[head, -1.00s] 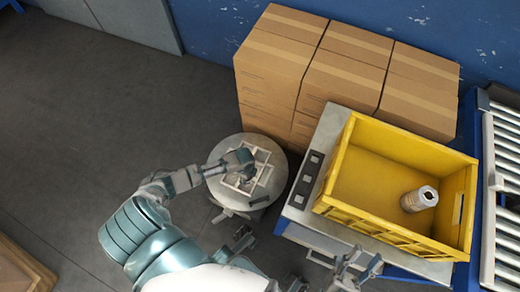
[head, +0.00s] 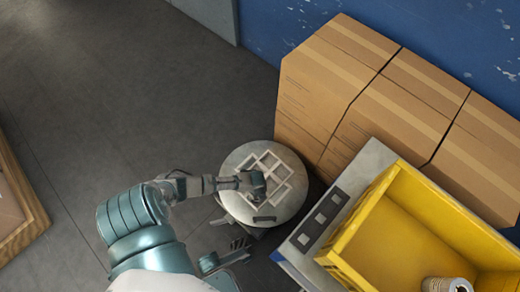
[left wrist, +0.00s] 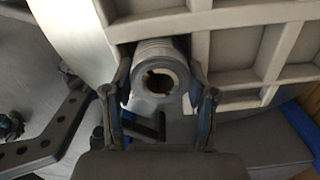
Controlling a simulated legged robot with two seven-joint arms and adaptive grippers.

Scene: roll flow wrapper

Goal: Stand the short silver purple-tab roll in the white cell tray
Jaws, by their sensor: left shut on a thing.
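The white cell tray (head: 292,181) lies on a round grey table, with square cells and thin walls. My left gripper (head: 258,184) is over the tray in the head view. In the left wrist view my left gripper (left wrist: 160,95) is shut on a short silver roll (left wrist: 160,66), seen end-on with a hollow core. A dark blue-purple patch shows beside the roll. The roll lines up with a cell at the edge of the tray (left wrist: 235,18), with walls beyond it and to its right. Whether its base touches the cell floor is hidden.
The round table (head: 236,205) has a bare rim around the tray. A yellow crate (head: 375,215) at right holds another silver roll (head: 447,285). Cardboard boxes (head: 335,85) stand behind the table.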

